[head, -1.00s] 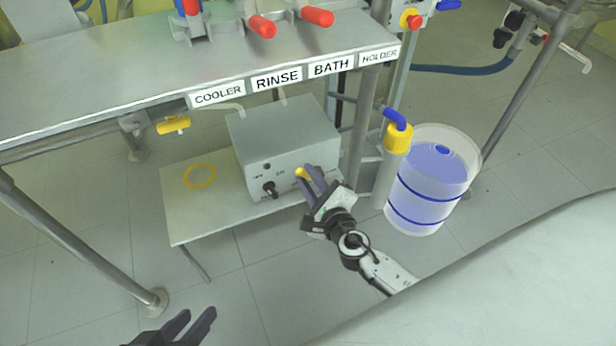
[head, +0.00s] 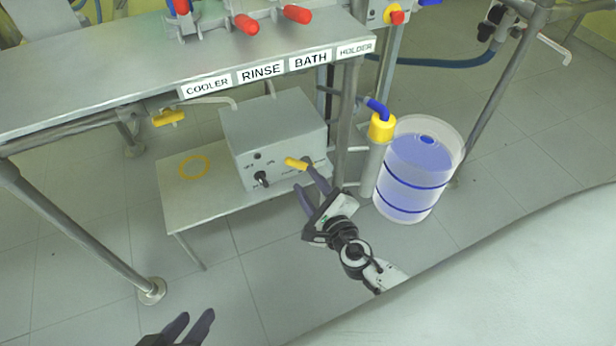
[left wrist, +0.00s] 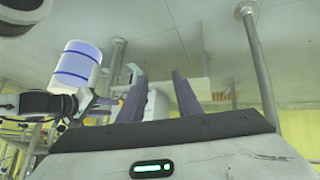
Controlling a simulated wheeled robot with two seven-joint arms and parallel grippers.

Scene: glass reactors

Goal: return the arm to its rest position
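My left gripper (head: 188,318) is low at the left of the head view, above the floor, with dark fingers apart and nothing between them. In the left wrist view its two fingers (left wrist: 160,78) stand open and empty. My right gripper (head: 303,178) is in front of the grey box (head: 275,135), its fingers spread. A yellow handle (head: 296,163) on the box front is close to the upper fingertip; whether they touch I cannot tell.
The box stands on a low shelf (head: 190,220) with a yellow ring (head: 194,167). A blue-filled drum (head: 415,170) stands right of my right gripper. Above is a bench labelled COOLER, RINSE, BATH, HOLDER (head: 120,80). Open floor lies at lower left.

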